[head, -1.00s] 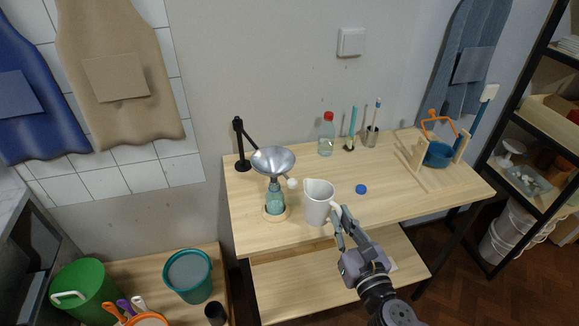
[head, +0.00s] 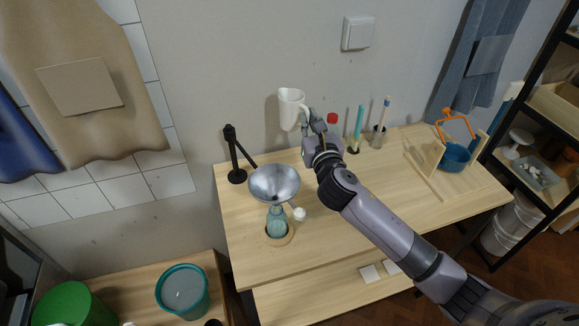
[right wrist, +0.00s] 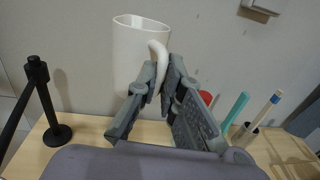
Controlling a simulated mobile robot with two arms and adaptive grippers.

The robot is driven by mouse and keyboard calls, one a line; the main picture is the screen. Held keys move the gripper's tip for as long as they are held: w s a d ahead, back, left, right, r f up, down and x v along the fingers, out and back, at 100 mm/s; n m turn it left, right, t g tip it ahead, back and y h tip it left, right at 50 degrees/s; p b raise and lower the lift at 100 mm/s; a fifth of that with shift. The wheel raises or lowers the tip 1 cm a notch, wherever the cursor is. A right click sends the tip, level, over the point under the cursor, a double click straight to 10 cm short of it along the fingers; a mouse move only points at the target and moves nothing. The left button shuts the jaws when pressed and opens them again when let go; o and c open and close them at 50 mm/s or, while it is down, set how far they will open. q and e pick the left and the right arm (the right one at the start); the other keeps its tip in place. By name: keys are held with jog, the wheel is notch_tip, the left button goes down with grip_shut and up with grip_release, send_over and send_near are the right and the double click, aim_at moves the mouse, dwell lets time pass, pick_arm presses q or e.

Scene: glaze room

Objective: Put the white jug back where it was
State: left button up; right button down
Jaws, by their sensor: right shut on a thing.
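The white jug (head: 290,108) is held up in the air near the back wall, above the rear of the wooden table (head: 340,225). My right gripper (head: 311,122) is shut on the jug's handle. In the right wrist view the jug (right wrist: 136,55) is upright or nearly so, and the fingertips of my right gripper (right wrist: 163,85) close around its handle. The jug's base is partly hidden by the fingers there. My left gripper is not in view.
A metal funnel (head: 274,184) sits over a glass bottle (head: 277,220) on the table, left of my arm. A black stand (head: 235,160) is behind it. A red-capped bottle (head: 332,119) is partly hidden by my gripper. A blue pot (head: 455,155) stands at right.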

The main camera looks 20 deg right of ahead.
jog(key=f+b, duration=0.1)
jog(key=f, duration=0.4)
jog(key=f+b, duration=0.2)
jog(key=f, duration=0.3)
jog(key=f+b, duration=0.1)
jog(key=f, duration=0.4)
jog(key=shift+s+f+b, duration=0.25)
jog(key=shift+f+b, duration=0.05)
jog(key=shift+b, duration=0.05)
notch_tip(320, 180, down, 4)
jog(key=shift+r+b, duration=0.2)
jog(key=shift+b, duration=0.95)
jog(key=shift+a+f, duration=0.1)
jog(key=shift+f, duration=0.05)
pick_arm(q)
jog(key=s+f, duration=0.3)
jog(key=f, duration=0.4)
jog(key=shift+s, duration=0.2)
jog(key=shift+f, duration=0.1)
